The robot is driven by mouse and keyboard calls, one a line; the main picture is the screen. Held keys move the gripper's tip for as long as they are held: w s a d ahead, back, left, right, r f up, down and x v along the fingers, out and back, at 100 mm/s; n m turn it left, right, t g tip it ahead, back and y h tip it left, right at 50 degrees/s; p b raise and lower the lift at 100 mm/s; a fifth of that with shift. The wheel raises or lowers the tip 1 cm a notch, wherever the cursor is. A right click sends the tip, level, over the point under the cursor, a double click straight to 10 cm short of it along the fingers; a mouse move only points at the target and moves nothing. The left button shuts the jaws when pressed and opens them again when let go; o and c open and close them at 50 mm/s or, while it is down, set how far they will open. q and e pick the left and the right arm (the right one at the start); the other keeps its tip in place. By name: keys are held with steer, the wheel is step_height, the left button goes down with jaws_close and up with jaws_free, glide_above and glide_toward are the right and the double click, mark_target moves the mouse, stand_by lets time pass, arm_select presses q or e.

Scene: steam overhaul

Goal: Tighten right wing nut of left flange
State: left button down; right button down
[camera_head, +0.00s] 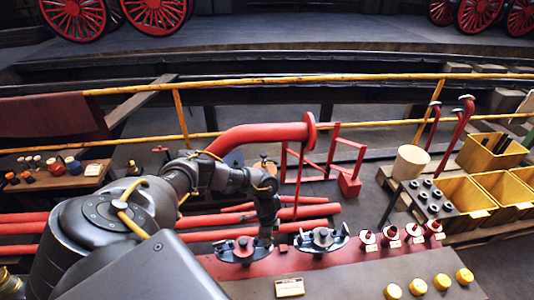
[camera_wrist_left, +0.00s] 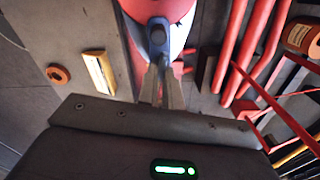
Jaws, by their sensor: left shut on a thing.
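The left flange (camera_head: 240,251) is a dark metal piece with wing nuts on a red base at the bench's back edge. My left gripper (camera_head: 264,238) points down at the right side of this flange. In the left wrist view my left gripper (camera_wrist_left: 162,88) is shut on the right wing nut (camera_wrist_left: 158,35), a blue-grey piece between the fingertips. The fingers and arm hide much of the nut in the head view. A second flange (camera_head: 322,240) sits to the right, apart from the gripper. My right gripper is not in view.
Several red valve knobs (camera_head: 390,234) and yellow buttons (camera_head: 443,281) are right on the bench. A label plate (camera_head: 290,287) lies in front. Red pipes (camera_head: 210,222) run behind. A black block with sockets (camera_head: 430,200) and yellow bins (camera_head: 490,150) stand at right.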

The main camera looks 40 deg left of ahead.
arm_select(q)
steer(key=m, duration=0.3)
steer(key=shift+b, duration=0.3)
steer(key=m+b, duration=0.1)
steer(key=m, duration=0.3)
steer(key=shift+f, duration=0.1)
steer(key=m+b, duration=0.1)
steer(key=m, duration=0.3)
steer(key=shift+b, duration=0.35)
steer(key=shift+m+b, duration=0.7)
steer(key=shift+m, duration=1.4)
steer(key=c, duration=1.6)
jaws_free()
steer(key=shift+o, duration=0.2)
